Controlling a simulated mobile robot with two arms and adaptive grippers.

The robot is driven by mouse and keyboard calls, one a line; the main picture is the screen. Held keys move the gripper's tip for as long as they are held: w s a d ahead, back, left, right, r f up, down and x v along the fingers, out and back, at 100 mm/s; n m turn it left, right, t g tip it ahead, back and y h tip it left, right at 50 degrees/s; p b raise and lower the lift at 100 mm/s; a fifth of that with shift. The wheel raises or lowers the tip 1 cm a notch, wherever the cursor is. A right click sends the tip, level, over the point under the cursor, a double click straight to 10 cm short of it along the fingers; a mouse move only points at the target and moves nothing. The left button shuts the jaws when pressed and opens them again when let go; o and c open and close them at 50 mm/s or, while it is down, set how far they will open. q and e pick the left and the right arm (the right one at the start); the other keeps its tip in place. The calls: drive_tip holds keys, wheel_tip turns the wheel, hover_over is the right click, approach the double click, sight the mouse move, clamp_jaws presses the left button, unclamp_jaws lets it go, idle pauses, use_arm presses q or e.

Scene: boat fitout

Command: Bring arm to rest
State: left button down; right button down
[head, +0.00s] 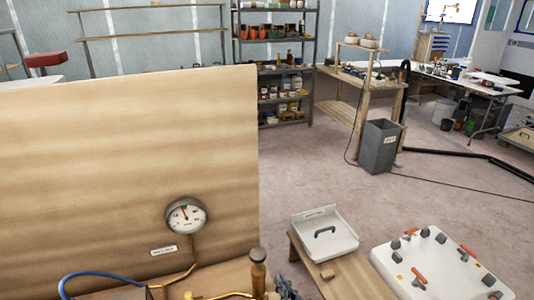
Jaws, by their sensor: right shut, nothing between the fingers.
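My right gripper (286,288) shows only as a small dark piece at the bottom edge, just right of an upright brown-and-brass fitting (258,272). Its fingers are shut and hold nothing. Most of it and its arm are cut off by the frame. I cannot tell whether it touches the fitting. My left gripper is not in view.
A tall wooden panel (120,150) with a round gauge (186,215) fills the left. Brass pipe and a blue hose (95,275) run below. A white tray (325,238) sits on a bench, with a white switch board (435,265) to the right. Open floor lies beyond.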

drive_tip(key=s+d+f+g+h, duration=0.35)
drive_tip(key=s+d+g, duration=0.35)
drive_tip(key=s, duration=0.5)
drive_tip(key=s+d+f+g+h, duration=0.2)
drive_tip(key=s+d+f+g, duration=0.25)
drive_tip(key=s+d, duration=0.6)
drive_tip(key=s+a+f+g, duration=0.1)
drive_tip(key=s+f, duration=0.1)
drive_tip(key=f, duration=1.2)
drive_tip(key=s+a+f+g, duration=0.1)
drive_tip(key=s+f, duration=0.2)
drive_tip(key=f, duration=1.1)
drive_tip(key=s+d+f+n+b, duration=0.1)
drive_tip(key=s+d+f, duration=0.1)
drive_tip(key=s+f, duration=1.3)
drive_tip(key=shift+s+d+g, duration=0.25)
drive_tip(key=shift+d+g, duration=0.1)
drive_tip(key=shift+d, duration=0.05)
drive_tip(key=shift+w, duration=0.1)
